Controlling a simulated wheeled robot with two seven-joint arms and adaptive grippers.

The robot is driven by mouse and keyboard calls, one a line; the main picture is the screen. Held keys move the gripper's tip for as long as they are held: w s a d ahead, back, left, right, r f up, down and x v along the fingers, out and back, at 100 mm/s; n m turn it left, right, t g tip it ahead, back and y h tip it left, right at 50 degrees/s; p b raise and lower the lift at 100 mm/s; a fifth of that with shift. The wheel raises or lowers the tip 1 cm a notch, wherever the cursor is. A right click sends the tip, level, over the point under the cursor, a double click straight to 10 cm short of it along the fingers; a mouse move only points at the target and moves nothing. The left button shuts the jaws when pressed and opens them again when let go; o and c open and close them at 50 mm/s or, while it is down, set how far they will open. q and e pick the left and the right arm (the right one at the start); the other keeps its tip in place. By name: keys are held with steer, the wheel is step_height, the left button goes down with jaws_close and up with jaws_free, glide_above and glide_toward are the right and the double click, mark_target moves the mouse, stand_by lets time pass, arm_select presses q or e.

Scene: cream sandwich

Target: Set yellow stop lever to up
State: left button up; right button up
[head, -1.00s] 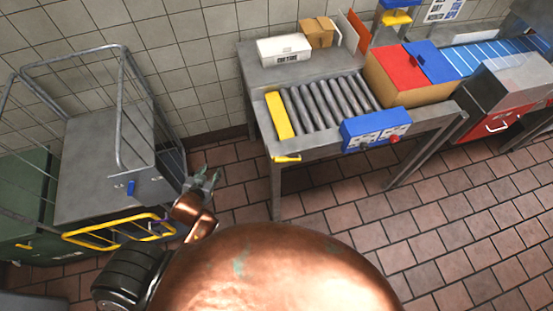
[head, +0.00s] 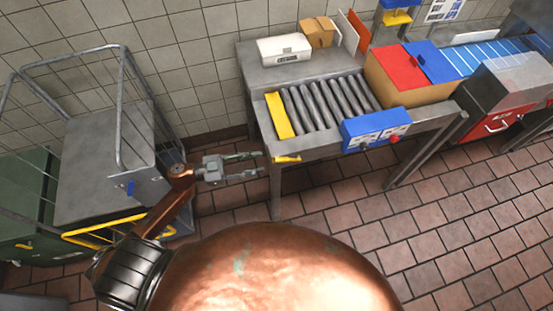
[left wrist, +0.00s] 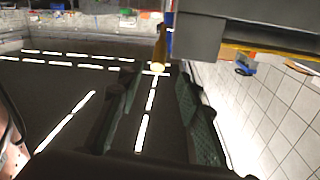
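The yellow stop lever (head: 287,159) sticks out at the front left corner of the grey roller table, just below the yellow plate (head: 278,115) at the end of the rollers. It looks roughly level in the head view. My left gripper (head: 263,163) is open and empty, its fingers pointing right at the lever's left end with a small gap in the picture. In the left wrist view, a yellow bar with a rounded end (left wrist: 160,50), apparently the lever, lies ahead between the open fingers (left wrist: 156,80). Contact is not visible. My right gripper is not in view.
The roller table (head: 262,75) carries a blue control box (head: 375,130) with a red knob on its front, and a red and blue lidded box (head: 400,75). A wire cage trolley (head: 125,105) stands at the left, close to my left arm. The tiled floor (head: 330,215) before the table is clear.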

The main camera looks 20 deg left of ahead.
mark_target(277, 160)
arm_select(q)
steer(key=x, duration=0.7)
steer(key=shift+w+d, duration=0.1)
steer(key=shift+d, duration=0.3)
steer(key=shift+c, duration=0.7)
jaws_close()
